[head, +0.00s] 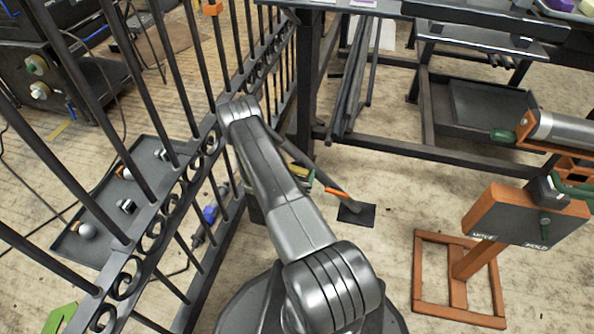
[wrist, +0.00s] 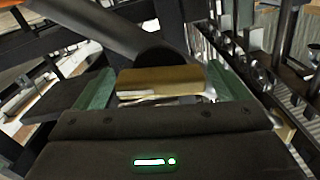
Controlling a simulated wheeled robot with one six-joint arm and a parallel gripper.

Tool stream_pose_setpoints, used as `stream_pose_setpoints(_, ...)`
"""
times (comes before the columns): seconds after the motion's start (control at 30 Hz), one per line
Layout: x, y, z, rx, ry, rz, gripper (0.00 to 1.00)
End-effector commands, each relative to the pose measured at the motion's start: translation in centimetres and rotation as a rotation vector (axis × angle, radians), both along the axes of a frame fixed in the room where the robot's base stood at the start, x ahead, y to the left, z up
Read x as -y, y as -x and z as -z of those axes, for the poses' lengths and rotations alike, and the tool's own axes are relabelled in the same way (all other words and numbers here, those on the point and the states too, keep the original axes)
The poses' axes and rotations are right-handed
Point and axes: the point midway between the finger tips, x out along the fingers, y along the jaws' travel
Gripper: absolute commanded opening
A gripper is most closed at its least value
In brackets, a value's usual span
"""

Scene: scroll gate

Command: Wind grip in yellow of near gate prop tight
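The near gate prop is a dark slanted bar with an orange band (head: 337,193) near its lower end, which stands on a dark foot plate (head: 357,213). Its yellow grip (head: 299,170) is mostly hidden behind my arm in the head view. In the wrist view the yellow grip (wrist: 160,82) lies between the two green fingers of my gripper (wrist: 162,88). It spans nearly the whole gap, and its ends appear at or close to both fingers. I cannot tell whether the fingers press on it. The dark bar (wrist: 110,28) passes just beyond the grip.
The black scroll gate (head: 208,140) stands close along my left. A tray (head: 105,210) with small parts lies behind its bars. A wooden stand with a dark sign (head: 525,222) is at the right, and a black bench frame (head: 395,143) is at the back.

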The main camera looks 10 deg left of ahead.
Motion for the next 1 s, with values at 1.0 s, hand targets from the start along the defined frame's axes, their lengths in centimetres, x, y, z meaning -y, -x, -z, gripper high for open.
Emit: stream_pose_setpoints(1.0,0.0,-0.07,-0.02,-0.007,0.192,0.0,0.87)
